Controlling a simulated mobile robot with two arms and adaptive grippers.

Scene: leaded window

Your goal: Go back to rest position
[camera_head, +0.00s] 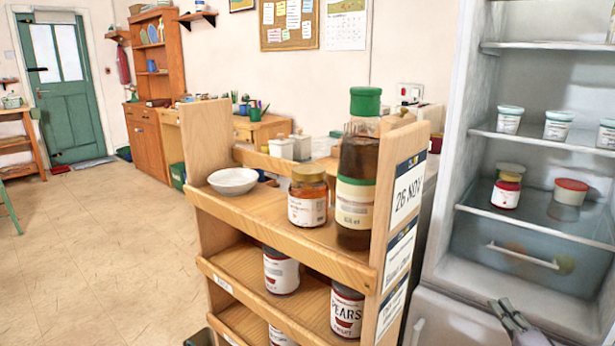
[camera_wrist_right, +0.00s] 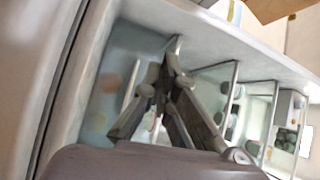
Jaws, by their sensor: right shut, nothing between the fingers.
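My right gripper (camera_head: 499,303) shows at the lower right of the head view, in front of the open fridge (camera_head: 452,190) and below its lowest shelf. Its grey fingers are shut with nothing between them. In the right wrist view the gripper (camera_wrist_right: 170,62) is seen from behind, with its fingertips meeting and the fridge shelves tilted beyond it. Its contact with the fridge cannot be told. My left gripper is not in view.
A wooden rack (camera_head: 212,146) stands left of the fridge, holding a white bowl (camera_head: 233,182), an orange-brown jar (camera_head: 307,197) and a tall green-capped bottle (camera_head: 356,178). A red-labelled jar (camera_head: 506,191) sits on a fridge shelf. The floor (camera_head: 100,260) at left is clear.

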